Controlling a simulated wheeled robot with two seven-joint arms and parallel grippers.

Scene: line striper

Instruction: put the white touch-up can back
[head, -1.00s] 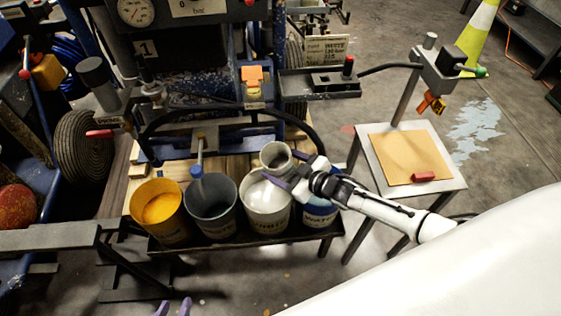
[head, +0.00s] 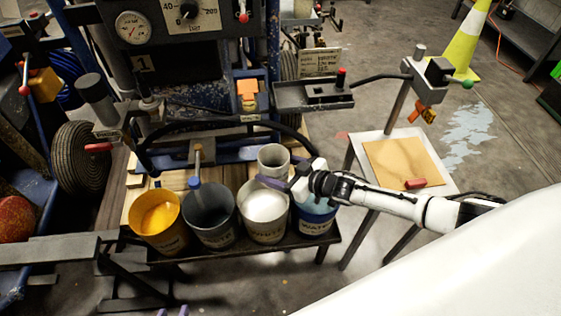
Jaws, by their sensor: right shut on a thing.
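The white touch-up can (head: 273,157), a pale grey-white open cylinder, is upright behind the white paint bucket (head: 264,225). My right gripper (head: 283,172) reaches in from the right and is shut on the can, its purple fingers at the can's near and right sides. The can's lower part is hidden by the bucket and a finger, so I cannot tell whether it touches the boards below. My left gripper (head: 172,312) shows only as two purple fingertips, apart and empty, at the bottom edge.
A yellow paint bucket (head: 157,235), a dark bucket (head: 210,228) and a blue water bucket (head: 317,222) stand in the row with the white one. A side table (head: 447,178) with a tan board (head: 395,160) stands right. The striper machine (head: 165,70) fills the back.

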